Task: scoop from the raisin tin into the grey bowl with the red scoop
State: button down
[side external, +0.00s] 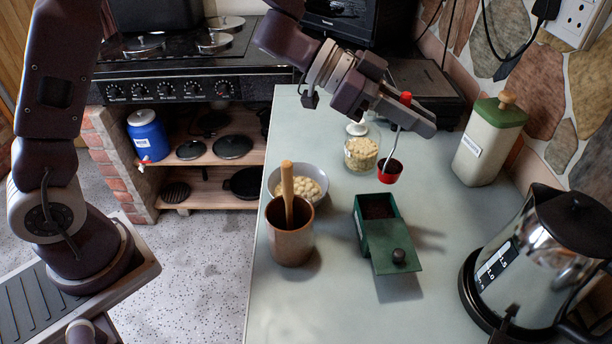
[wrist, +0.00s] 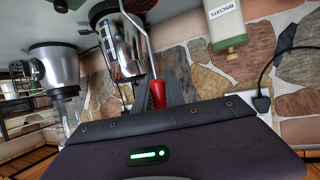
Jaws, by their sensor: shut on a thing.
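My gripper (side external: 415,117) is shut on the handle of the red scoop (side external: 391,171). The scoop hangs on a bent metal shank, its cup above the counter, just behind the raisin tin in the side view. The cup's inside looks dark; I cannot tell whether it holds anything. The light grey bowl (side external: 272,183) holds pale pieces, partly hidden behind a brown pot.
The brown pot (side external: 290,243) with a wooden pestle stands left of the tin. A glass jar (side external: 361,154) of pale pieces stands behind. A biscuit canister (side external: 488,142) and a kettle (side external: 525,265) stand right. The front counter is clear.

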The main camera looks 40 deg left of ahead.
jog(key=a+m+g, duration=0.1)
jog(key=s+a+m+g+h, duration=0.1)
jog(key=g, duration=0.1)
jog(key=a+m+g, duration=0.1)
jog(key=m, duration=0.1)
jog(key=shift+s+a+f, duration=0.1)
jog(key=shift+s+f, duration=0.15)
jog(key=shift+f, duration=0.05)
jog(key=s+a+f+m+g, duration=0.3)
jog(key=s+a+m+g, duration=0.2)
jog(key=a, duration=0.5)
jog(key=shift+s+a+f+g, duration=0.25)
jog(key=shift+s+g, duration=0.1)
jog(key=shift+g, duration=0.15)
jog(key=shift+s, duration=0.1)
